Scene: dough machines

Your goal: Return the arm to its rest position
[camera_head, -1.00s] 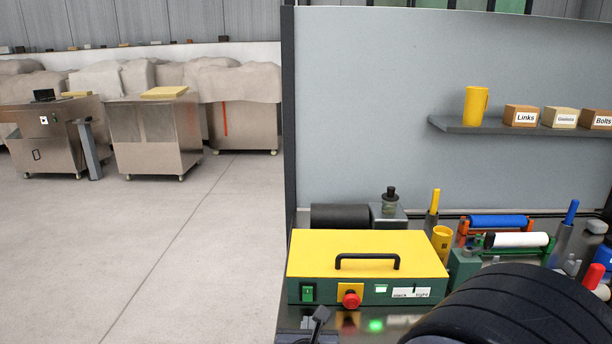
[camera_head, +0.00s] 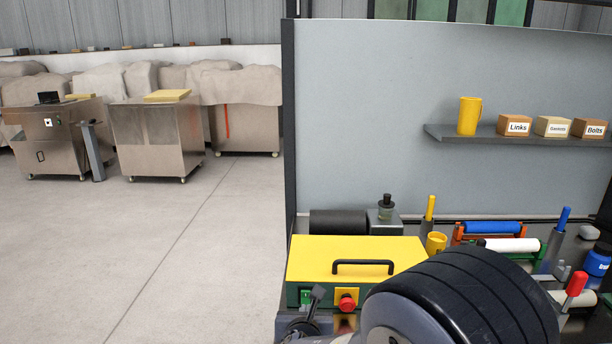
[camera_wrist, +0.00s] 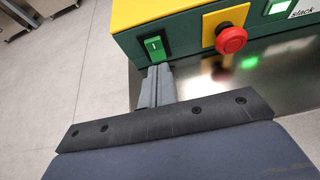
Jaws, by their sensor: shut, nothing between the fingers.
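My gripper (camera_wrist: 157,84) is shut and empty, its grey fingertips pointing at the front of the yellow and green machine box (camera_wrist: 165,14), just below the green rocker switch (camera_wrist: 153,46). I cannot tell whether the fingertips touch the box. A red button (camera_wrist: 231,39) on a yellow plate sits to the right of the switch. In the head view the box (camera_head: 345,255) stands on the bench. My large dark arm link hides its right front. The gripper's dark tip (camera_head: 317,295) shows in front of the box's left front, beside the switch (camera_head: 305,297).
Open floor (camera_head: 150,260) lies to the left.

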